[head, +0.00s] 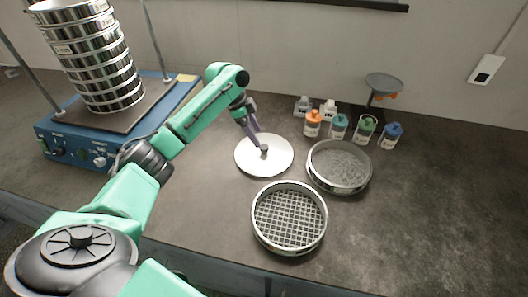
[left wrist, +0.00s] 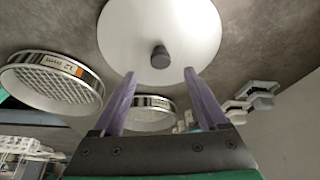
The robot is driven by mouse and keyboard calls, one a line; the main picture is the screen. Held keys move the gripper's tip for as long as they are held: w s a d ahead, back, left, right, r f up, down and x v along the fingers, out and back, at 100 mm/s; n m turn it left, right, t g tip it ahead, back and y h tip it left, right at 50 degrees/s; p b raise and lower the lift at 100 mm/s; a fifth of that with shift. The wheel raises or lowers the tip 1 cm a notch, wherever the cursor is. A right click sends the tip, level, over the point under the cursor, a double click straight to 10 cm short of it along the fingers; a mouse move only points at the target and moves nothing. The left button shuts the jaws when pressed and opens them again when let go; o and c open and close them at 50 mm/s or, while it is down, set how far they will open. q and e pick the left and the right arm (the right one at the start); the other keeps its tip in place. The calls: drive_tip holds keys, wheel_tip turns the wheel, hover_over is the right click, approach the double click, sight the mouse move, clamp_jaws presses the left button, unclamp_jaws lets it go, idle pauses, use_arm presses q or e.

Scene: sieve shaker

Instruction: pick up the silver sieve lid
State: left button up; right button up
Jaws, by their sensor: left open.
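The silver sieve lid (head: 252,160) is a flat pale disc with a small dark knob (head: 264,148) in its middle. It lies on the dark bench left of the two loose sieves. My left gripper (head: 258,140) is just above the lid, with its purple fingers close to the knob. In the left wrist view the lid (left wrist: 160,22) fills the top middle, and the knob (left wrist: 160,57) shows between and beyond the open fingertips (left wrist: 160,74). The gripper appears empty. My right gripper is in neither view.
A coarse mesh sieve (head: 289,218) and a fine sieve (head: 339,167) lie right of the lid. Several bottles (head: 338,126) and a grey dish on a stand (head: 384,86) are behind. A sieve stack (head: 95,60) stands on the blue shaker (head: 75,150) at left. The bench's right side is clear.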

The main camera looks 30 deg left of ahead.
sight(264, 146)
use_arm(q)
drive_tip(key=p+x, duration=0.1)
drive_tip(key=x, duration=0.4)
drive_tip(key=shift+w+d+f, duration=0.1)
drive_tip(key=shift+f, duration=0.2)
clamp_jaws()
drive_tip(key=shift+r, duration=0.15)
wheel_tip(264, 146, up, 20)
drive_tip(key=b, duration=0.1)
drive_tip(key=shift+b, duration=0.3)
